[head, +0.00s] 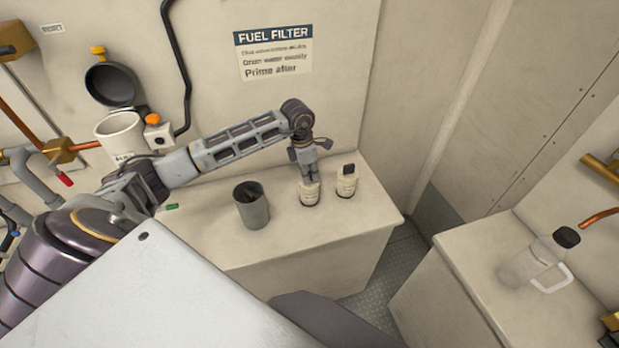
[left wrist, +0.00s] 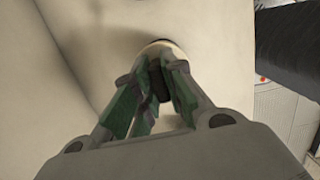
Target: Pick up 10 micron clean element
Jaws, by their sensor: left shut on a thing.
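Two small cream filter elements with dark bands stand upright on the bench. The left element (head: 310,195) is under my left gripper (head: 311,176), which points down and is shut on its top. The right element (head: 347,181), with a dark top, stands just to the right, apart from the gripper. Their labels are too small to read, so I cannot tell which is the 10 micron clean one. In the left wrist view the fingers (left wrist: 155,95) close around the dark top of the held element (left wrist: 160,47), whose cream rim shows beyond them. My right gripper is not in view.
A grey open cup (head: 252,206) with something dark inside stands left of the elements on the bench (head: 300,240). An open white filter housing (head: 122,133) with a black lid is on the wall.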

